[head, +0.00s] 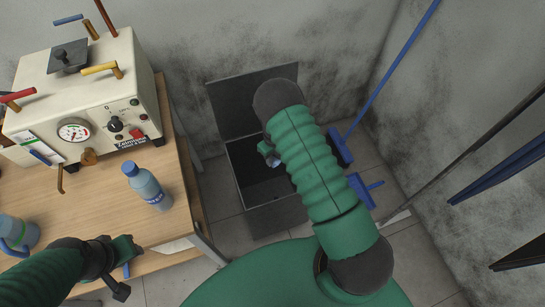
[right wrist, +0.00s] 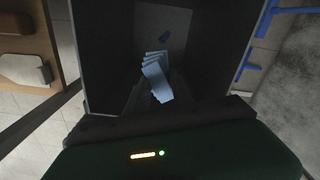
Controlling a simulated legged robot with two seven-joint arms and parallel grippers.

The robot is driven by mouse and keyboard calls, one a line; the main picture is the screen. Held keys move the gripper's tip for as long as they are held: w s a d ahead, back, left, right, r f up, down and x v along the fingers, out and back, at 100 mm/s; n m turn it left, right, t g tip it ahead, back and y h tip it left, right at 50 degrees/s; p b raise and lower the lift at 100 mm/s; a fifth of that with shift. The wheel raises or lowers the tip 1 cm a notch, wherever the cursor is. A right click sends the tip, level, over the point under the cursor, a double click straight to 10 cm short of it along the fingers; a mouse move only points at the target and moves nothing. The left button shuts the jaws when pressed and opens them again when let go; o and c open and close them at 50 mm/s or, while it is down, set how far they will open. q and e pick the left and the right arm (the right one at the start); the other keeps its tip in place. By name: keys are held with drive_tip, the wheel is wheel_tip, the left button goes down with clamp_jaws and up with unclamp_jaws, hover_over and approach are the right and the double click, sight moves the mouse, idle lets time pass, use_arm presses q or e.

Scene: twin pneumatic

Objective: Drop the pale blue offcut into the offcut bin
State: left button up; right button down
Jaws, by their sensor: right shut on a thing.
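The pale blue offcut (right wrist: 156,82) is a small strip with a stepped, folded-looking end. My right gripper (head: 268,153) is shut on it, and a little of the offcut (head: 276,160) shows beside the fingers in the head view. The offcut bin (head: 262,186) is a dark open box on the floor with its lid raised against the wall. My right gripper and the offcut are over its opening; the wrist view shows the dark bin interior (right wrist: 205,50) behind the offcut. My left gripper (head: 127,262) is over the table's front edge, its fingers unclear.
A blue broom (head: 340,148) leans by the bin's right side.

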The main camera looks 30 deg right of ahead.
drive_tip(key=shift+d, duration=0.1)
drive_tip(key=c, duration=1.5)
unclamp_jaws()
drive_tip(key=o, duration=0.5)
drive_tip(key=shift+c, duration=0.2)
drive_tip(key=shift+a+r, duration=0.1)
drive_tip(key=shift+a, duration=0.1)
wheel_tip(320, 180, up, 17)
drive_tip(key=p, duration=0.2)
